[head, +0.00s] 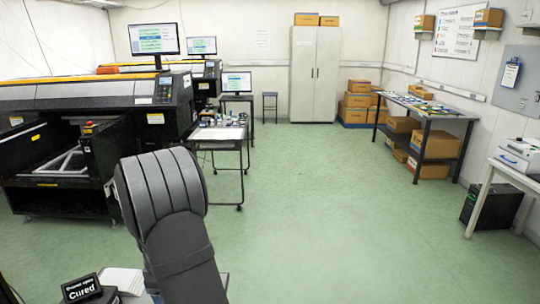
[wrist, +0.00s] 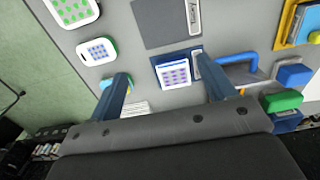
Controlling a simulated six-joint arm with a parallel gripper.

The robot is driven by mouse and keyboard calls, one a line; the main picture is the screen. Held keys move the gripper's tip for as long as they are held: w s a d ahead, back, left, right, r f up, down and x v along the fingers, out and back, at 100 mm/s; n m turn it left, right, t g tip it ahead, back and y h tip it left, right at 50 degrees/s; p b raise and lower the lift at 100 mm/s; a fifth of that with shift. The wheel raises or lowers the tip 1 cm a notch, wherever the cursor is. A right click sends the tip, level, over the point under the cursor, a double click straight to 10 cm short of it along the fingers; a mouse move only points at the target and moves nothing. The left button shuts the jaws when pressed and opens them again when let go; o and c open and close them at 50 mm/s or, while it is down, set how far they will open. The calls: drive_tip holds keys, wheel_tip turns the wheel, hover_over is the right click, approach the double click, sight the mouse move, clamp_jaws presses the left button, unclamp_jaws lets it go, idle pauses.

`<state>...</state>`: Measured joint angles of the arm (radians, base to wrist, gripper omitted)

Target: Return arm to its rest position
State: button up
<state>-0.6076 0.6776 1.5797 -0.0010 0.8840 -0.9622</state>
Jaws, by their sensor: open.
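In the wrist view my gripper (wrist: 163,69) is open, its two blue fingers spread wide with nothing seen held between them. It hangs over a grey work surface (wrist: 118,18). A white card with purple dots (wrist: 174,75), set on a blue piece, shows just beyond and between the fingers; I cannot tell its distance from them. In the head view my arm rises in the foreground, and the gripper is hidden. No ink bottle can be made out clearly near the gripper.
White dotted tiles (wrist: 97,50) lie on the surface left of the fingers. A blue handle (wrist: 240,57) and a green block (wrist: 283,101) are on the right. In the head view, a small black "Cured" sign (head: 81,289) stands lower left. The green floor (head: 310,210) is open.

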drive_tip(key=d+r, duration=0.3)
drive_tip(key=d, duration=0.2)
drive_tip(key=s+a+f, duration=0.2)
drive_tip(key=s+a, duration=0.3)
drive_tip(key=a, duration=0.4)
drive_tip(key=s+a+f, duration=0.2)
drive_tip(key=s+a, duration=0.4)
drive_tip(key=a, duration=0.3)
drive_tip(key=shift+s+a, duration=0.3)
drive_tip(key=shift+a, duration=0.1)
